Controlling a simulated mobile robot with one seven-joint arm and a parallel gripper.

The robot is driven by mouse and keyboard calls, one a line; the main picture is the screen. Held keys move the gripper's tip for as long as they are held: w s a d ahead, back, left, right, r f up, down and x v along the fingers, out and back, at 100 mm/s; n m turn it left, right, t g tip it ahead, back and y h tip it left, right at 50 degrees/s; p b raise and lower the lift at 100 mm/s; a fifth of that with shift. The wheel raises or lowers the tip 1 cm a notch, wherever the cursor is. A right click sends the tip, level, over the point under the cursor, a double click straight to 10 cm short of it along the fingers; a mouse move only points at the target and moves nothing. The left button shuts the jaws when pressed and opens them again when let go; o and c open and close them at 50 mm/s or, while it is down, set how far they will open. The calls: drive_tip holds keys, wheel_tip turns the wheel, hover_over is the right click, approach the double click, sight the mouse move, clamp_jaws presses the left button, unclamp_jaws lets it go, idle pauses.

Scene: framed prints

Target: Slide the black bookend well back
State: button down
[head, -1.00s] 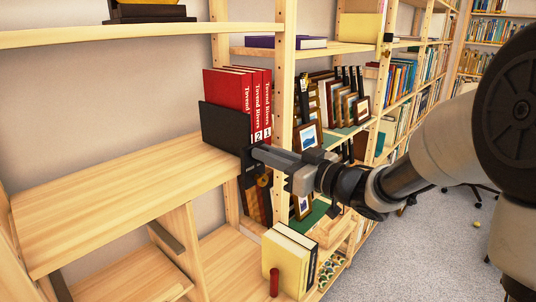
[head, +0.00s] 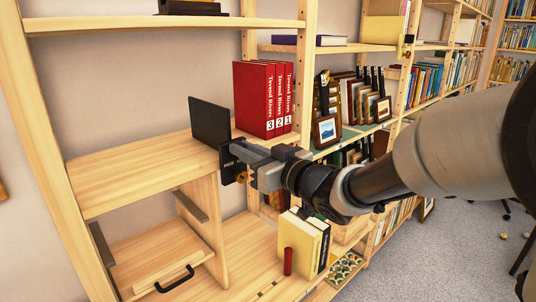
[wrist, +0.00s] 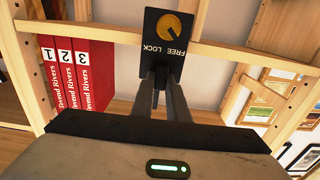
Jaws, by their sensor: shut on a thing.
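The black bookend (head: 209,124) stands upright on the middle wooden shelf board (head: 140,172). The wrist view shows that front plate (wrist: 153,20), with a gold dial and the words FREE and LOCK upside down. My gripper (head: 240,150) is shut on the bookend's front part; its fingers (wrist: 163,82) reach to the plate in the wrist view.
The shelf left of the bookend is bare. Framed pictures (head: 327,130) stand in the bay to the right. Yellow books (head: 300,240) and a red cylinder (head: 288,261) stand on the lower shelf. An upper shelf (head: 160,24) runs above.

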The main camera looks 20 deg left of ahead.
drive_tip(key=s+a+b, duration=0.3)
drive_tip(key=s+a, duration=0.2)
drive_tip(key=s, duration=0.5)
drive_tip(key=shift+a+b, duration=0.4)
drive_tip(key=c, duration=1.7)
unclamp_jaws()
drive_tip(key=shift+d, duration=0.15)
drive_tip(key=b+v, duration=0.2)
drive_tip(key=v, duration=1.5)
drive_tip(key=shift+s+b, duration=0.15)
drive_tip(key=shift+b, duration=0.2)
